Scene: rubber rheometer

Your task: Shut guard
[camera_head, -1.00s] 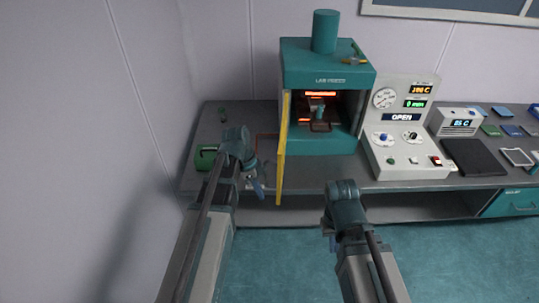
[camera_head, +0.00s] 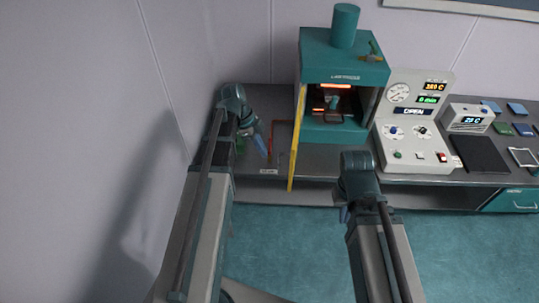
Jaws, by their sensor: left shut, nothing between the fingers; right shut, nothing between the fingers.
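The guard (camera_head: 296,138) is a thin yellow panel. It stands swung open at the left side of the teal lab press (camera_head: 344,55), pointing out toward me, so the press front is open and its glowing inside (camera_head: 333,98) shows. My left gripper (camera_head: 262,147) is shut and empty, to the left of the guard and apart from it, above the bench. My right gripper (camera_head: 344,213) is shut, low in front of the bench and right of the guard; its fingers are mostly hidden by the wrist.
A control panel (camera_head: 415,120) reading OPEN stands right of the press. Beyond it are a small display box (camera_head: 467,118) and a dark plate (camera_head: 480,154) on the bench. A wall is close on the left. A red outline (camera_head: 273,140) lies beside the guard.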

